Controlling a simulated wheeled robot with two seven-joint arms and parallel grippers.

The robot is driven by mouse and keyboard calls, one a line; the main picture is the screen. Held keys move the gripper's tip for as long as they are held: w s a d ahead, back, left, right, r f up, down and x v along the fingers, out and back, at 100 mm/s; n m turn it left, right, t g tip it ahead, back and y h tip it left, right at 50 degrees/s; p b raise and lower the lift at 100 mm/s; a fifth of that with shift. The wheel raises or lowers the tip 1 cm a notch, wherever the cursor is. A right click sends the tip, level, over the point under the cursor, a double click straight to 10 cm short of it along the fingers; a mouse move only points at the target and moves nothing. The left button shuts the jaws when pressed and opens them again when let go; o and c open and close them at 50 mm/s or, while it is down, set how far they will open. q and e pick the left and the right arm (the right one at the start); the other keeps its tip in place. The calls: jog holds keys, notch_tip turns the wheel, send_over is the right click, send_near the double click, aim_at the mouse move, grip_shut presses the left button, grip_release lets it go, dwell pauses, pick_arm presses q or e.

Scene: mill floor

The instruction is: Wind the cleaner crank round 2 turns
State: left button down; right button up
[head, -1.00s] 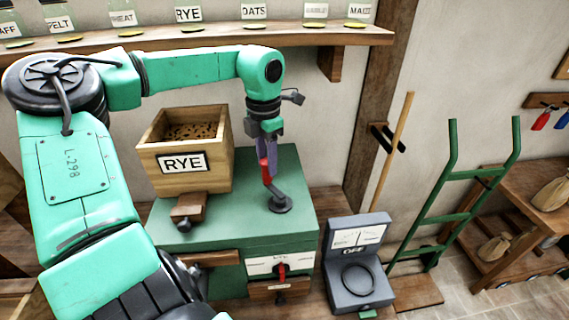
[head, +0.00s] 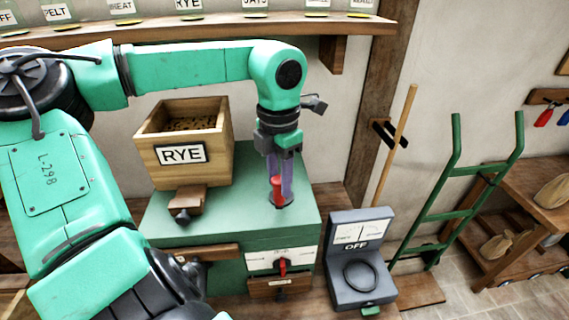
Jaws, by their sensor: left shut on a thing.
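The cleaner is a green box-shaped machine (head: 225,235) with a wooden hopper (head: 205,170) labelled RYE on its top. The crank (head: 284,205) is a dark arm with a red handle (head: 276,190), on the right part of the machine's top. My left gripper (head: 280,190) points down over it, its purple fingers shut on the red handle. The fingers hide part of the handle and much of the crank arm. My right gripper is not in view.
A red lever (head: 282,266) is on the machine's front. A shelf of labelled jars (head: 190,28) runs above my arm. A green hand truck (head: 460,215) leans at the right.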

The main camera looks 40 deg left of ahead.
pick_arm(q)
jog(key=shift+c, duration=2)
grip_release()
jog(key=shift+w+d, duration=0.2)
jog(key=shift+w, duration=0.05)
jog(key=shift+a, duration=0.1)
jog(key=shift+r, duration=0.25)
notch_tip(320, 180, up, 9)
jog(key=p, duration=0.6)
jog(key=shift+f+p, duration=0.1)
jog(key=shift+p, duration=0.3)
jog(key=shift+f, duration=0.1)
jog(key=shift+f, duration=0.1)
